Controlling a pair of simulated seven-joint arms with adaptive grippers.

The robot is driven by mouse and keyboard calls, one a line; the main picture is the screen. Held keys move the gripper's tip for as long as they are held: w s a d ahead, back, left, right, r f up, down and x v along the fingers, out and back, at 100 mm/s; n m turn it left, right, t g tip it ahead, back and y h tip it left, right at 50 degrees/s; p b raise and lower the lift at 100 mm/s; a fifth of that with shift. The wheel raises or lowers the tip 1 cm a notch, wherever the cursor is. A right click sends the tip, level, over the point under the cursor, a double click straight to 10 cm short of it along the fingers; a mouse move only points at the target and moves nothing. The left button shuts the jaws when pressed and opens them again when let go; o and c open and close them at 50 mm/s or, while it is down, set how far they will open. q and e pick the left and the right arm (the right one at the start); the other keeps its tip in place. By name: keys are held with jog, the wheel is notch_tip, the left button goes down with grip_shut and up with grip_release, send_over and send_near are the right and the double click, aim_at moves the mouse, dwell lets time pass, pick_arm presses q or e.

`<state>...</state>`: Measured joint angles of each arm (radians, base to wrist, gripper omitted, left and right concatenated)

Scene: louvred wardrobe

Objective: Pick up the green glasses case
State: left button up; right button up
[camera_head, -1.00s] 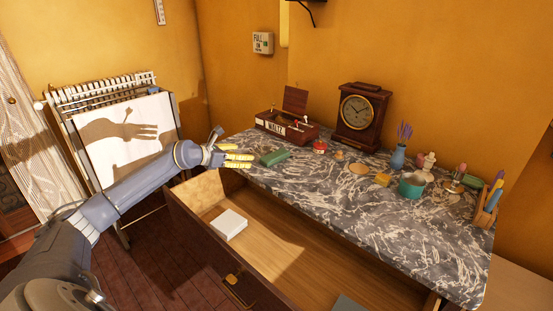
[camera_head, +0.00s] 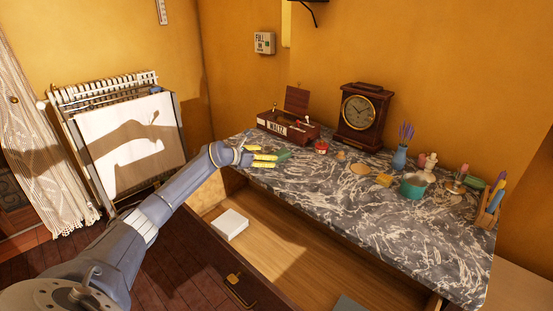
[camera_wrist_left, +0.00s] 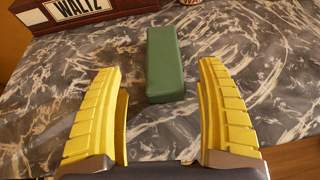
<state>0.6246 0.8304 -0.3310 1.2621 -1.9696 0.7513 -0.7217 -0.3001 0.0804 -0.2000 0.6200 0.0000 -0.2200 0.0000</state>
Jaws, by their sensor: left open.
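The green glasses case (camera_head: 283,154) lies on the marble top near its left end, in front of the music box. In the left wrist view the case (camera_wrist_left: 165,64) lies ahead of my fingers, its near end close to the gap between the fingertips. My left gripper (camera_head: 268,160) has yellow fingers and is at the near side of the case. My right gripper is not in view.
The marble dresser top (camera_head: 315,195) also holds a wooden WALTZ box (camera_head: 287,125), a clock (camera_head: 359,113), a teal pot (camera_head: 416,184) and a vase (camera_head: 399,157). Below, an open drawer (camera_head: 280,245) holds a white box (camera_head: 230,224).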

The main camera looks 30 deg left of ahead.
pick_arm(q)
jog(key=shift+x, duration=2.2)
jog(key=shift+d, duration=0.2)
jog(key=shift+c, duration=0.2)
jog(key=shift+s, duration=0.1)
jog(key=c, duration=1.3)
